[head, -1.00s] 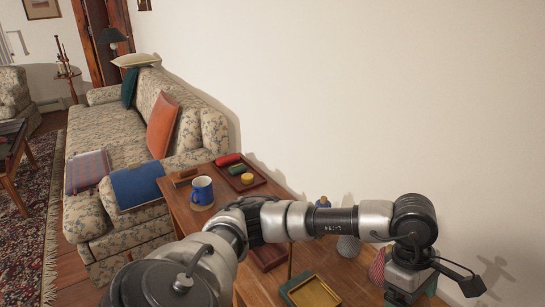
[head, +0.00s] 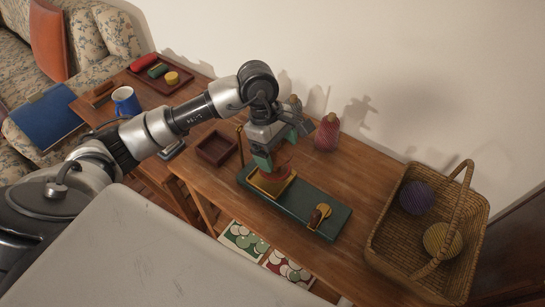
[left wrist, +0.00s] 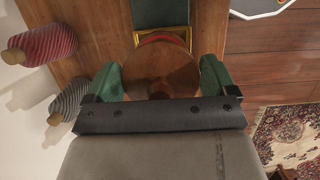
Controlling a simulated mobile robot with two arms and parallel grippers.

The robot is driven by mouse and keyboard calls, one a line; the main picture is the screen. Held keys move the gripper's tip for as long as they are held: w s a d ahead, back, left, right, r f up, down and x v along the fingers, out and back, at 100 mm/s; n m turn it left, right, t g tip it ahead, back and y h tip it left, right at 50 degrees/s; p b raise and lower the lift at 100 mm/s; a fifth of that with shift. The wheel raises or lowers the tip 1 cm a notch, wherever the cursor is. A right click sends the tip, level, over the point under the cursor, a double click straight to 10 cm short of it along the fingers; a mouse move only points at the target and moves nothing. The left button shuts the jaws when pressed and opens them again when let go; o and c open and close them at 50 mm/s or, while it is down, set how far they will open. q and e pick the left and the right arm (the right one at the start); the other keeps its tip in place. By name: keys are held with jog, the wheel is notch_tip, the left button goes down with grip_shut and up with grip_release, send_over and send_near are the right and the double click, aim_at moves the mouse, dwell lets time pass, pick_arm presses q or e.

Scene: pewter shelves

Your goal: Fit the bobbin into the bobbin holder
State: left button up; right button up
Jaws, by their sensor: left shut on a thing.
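The bobbin (left wrist: 158,70) has a round wooden flange and some red winding in the left wrist view. In the head view a small reddish part of the bobbin (head: 284,169) shows below my fingers. My left gripper (head: 275,160) is shut on it, with a green fingertip on each side in the left wrist view. The bobbin holder seems to be the green board with a brass-rimmed square tray (head: 291,185). The bobbin is over this tray; I cannot tell whether it touches. The tray is partly hidden by the gripper. My right gripper is not in view.
A wooden knob on a brass disc (head: 319,217) stands on the board's near right end. Yarn cones (head: 327,134) stand behind. A wicker basket (head: 376,238) with yarn balls is at right. A small wooden tray (head: 216,149) and a blue mug (head: 126,101) are at left.

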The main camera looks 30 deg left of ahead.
aim_at(274, 160)
pick_arm(q)
jog(key=shift+a+f, duration=0.35)
jog(key=shift+a, duration=0.1)
notch_tip(274, 160, down, 3)
jog(key=shift+f, duration=0.4)
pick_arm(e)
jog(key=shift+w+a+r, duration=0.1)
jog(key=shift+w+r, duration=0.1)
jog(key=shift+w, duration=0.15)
pick_arm(q)
jog(key=shift+f, duration=0.1)
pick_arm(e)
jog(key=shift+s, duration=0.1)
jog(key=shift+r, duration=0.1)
pick_arm(q)
jog(key=o, duration=0.7)
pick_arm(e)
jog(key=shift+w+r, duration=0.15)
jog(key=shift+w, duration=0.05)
